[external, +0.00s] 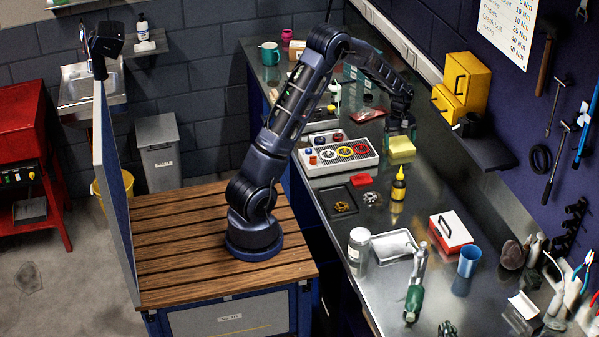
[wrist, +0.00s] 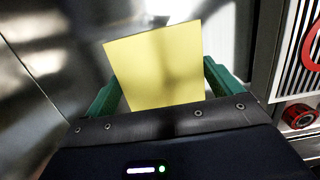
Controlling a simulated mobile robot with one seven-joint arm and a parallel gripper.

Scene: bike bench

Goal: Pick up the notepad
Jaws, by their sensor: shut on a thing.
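The notepad is a yellow square pad (external: 402,147) at the back part of the steel bench, to the right of the tray with round parts in the external view. My gripper (external: 401,131) points down just behind and above it. In the wrist view the notepad (wrist: 160,65) sits between the two green fingers of my gripper (wrist: 163,85), which are shut on it. Its near edge is hidden behind the gripper body. I cannot tell whether it touches the bench or is slightly above it.
A light tray with round parts (external: 318,160) lies close on the left. Yellow bins (external: 462,85) sit on the wall shelf at right. Bare bench (external: 430,188) lies right of the bottle.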

